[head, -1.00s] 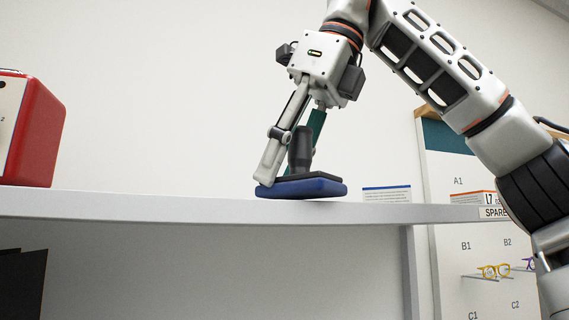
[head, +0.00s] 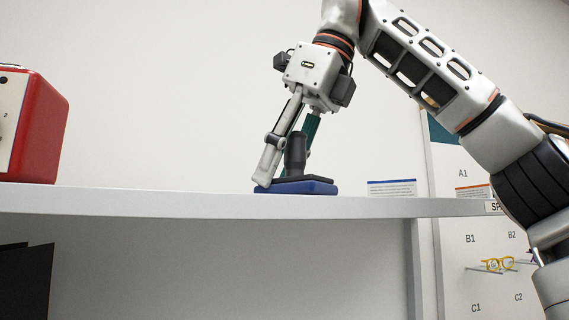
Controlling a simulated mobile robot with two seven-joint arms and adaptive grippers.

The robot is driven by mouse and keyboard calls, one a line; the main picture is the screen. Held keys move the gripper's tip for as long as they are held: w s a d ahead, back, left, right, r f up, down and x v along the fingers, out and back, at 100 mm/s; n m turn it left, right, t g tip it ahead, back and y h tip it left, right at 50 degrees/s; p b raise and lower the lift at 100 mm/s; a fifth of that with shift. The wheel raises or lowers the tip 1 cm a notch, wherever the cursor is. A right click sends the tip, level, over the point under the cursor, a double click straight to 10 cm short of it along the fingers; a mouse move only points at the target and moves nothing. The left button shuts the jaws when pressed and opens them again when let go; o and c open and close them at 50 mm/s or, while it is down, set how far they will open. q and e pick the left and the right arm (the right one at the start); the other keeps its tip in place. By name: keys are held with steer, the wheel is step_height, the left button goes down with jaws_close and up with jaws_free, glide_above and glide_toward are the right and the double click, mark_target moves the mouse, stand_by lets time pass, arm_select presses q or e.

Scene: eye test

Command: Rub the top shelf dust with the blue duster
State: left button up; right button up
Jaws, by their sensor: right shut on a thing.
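The blue duster (head: 312,187) has a flat blue pad, a dark plate and an upright dark handle. It rests on the top shelf (head: 180,202), right of the middle of the view. My right gripper (head: 286,170) comes down from above and is shut on the duster's handle, with a pale finger in front and a green-sided finger behind. I see the shelf nearly edge-on from below, so its upper surface and any dust on it are hidden. My left gripper is not in view.
A red box-like thing (head: 42,130) with a pale numbered front stands at the shelf's left. A small white card (head: 392,188) with a blue stripe stands right of the duster. A labelled board (head: 480,270) with yellow glasses (head: 498,265) is at the right. Dark shapes (head: 25,280) sit below the shelf.

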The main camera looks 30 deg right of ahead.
steer(key=shift+w+d, duration=0.3)
steer(key=shift+w, duration=0.9)
steer(key=shift+w+d, duration=0.25)
steer(key=shift+w, duration=0.9)
steer(key=shift+w+d, duration=0.3)
steer(key=shift+w, duration=0.9)
steer(key=shift+w+a+f, duration=0.1)
steer(key=shift+w+a, duration=0.05)
steer(key=shift+a, duration=0.5)
steer(key=shift+w+a+f, duration=0.1)
steer(key=shift+a, duration=0.5)
steer(key=shift+s+a, duration=0.3)
steer(key=shift+s, duration=0.65)
steer(key=shift+s+a+r, duration=0.1)
steer(key=shift+s+a, duration=0.15)
steer(key=shift+s, duration=0.9)
steer(key=shift+s+a+r, duration=0.1)
steer(key=shift+s+a, duration=0.15)
steer(key=shift+s, duration=0.85)
steer(key=shift+s+a+f, duration=0.1)
steer(key=shift+s+a, duration=0.15)
steer(key=shift+s, duration=0.8)
steer(key=shift+s+a+f, duration=0.1)
steer(key=shift+s+a, duration=0.15)
steer(key=shift+s, duration=0.8)
steer(key=shift+a, duration=0.15)
